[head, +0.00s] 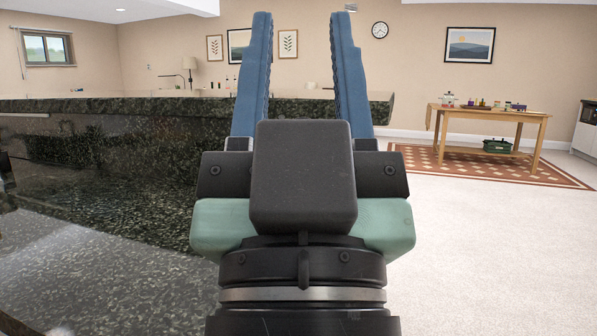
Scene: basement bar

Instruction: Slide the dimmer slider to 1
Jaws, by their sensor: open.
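My gripper (301,20) fills the middle of the head view. Its two blue fingers point up and away from me and stand wide apart, with nothing between them. I cannot make out a dimmer slider anywhere in this view. The gripper's body and fingers cover part of the counter and the back wall behind them.
A dark granite bar counter (140,106) runs across the left, with its dark side close to me. A wooden table (520,115) with small items stands on a patterned rug (490,168) at the right. Pale open floor (500,255) lies at the right front.

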